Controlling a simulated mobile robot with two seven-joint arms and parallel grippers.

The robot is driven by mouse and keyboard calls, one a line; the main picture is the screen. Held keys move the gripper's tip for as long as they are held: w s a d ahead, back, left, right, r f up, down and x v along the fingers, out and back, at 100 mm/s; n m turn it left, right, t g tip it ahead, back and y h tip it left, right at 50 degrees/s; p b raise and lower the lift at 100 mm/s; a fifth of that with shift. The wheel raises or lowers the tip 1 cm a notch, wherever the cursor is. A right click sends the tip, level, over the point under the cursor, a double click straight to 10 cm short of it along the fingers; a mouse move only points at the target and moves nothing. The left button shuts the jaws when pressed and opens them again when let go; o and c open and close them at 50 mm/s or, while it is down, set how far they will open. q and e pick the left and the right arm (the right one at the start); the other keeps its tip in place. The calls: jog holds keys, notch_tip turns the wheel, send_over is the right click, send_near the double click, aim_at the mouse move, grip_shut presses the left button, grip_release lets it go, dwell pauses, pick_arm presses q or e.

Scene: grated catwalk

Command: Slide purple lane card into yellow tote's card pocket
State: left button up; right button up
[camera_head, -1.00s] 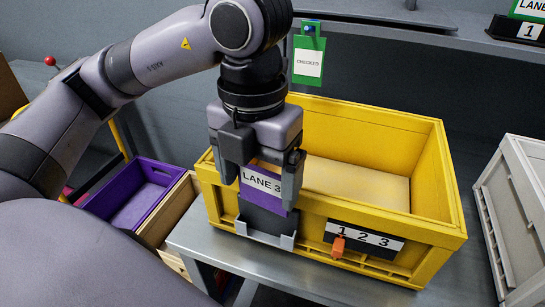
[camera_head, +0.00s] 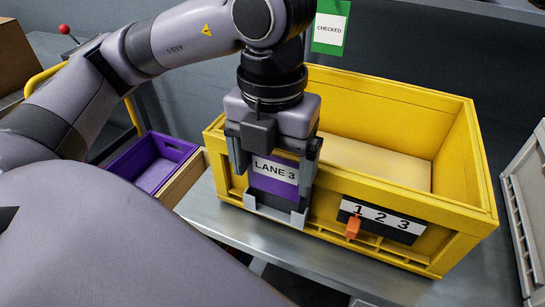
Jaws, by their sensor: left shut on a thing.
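The yellow tote (camera_head: 455,150) stands on a grey metal bench, with a flat tan item inside. My left gripper (camera_head: 272,185) is in front of the tote's front wall, at its left part, shut on the purple lane card (camera_head: 274,187). The card is upright, with "LANE 3" on its white upper band. Its lower edge is at the grey card pocket (camera_head: 276,213) on the tote's front; how deep it sits in the pocket I cannot tell. My right gripper is not in view.
A black and white 1 2 3 strip (camera_head: 381,220) with an orange slider (camera_head: 353,228) is on the tote's front, right of the pocket. A green CHECKED tag (camera_head: 330,30) hangs behind. A purple bin (camera_head: 150,165) is left, a pale crate (camera_head: 525,190) right.

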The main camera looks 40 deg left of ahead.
pick_arm(q)
jog(key=shift+f, duration=0.1)
dwell(0.3)
jog(key=shift+b, duration=0.35)
dwell(0.9)
jog(key=shift+f, duration=0.1)
dwell(0.4)
notch_tip(320, 180, down, 4)
jog(key=b, duration=0.4)
jog(key=shift+f, duration=0.15)
dwell(0.5)
jog(key=o, duration=1.8)
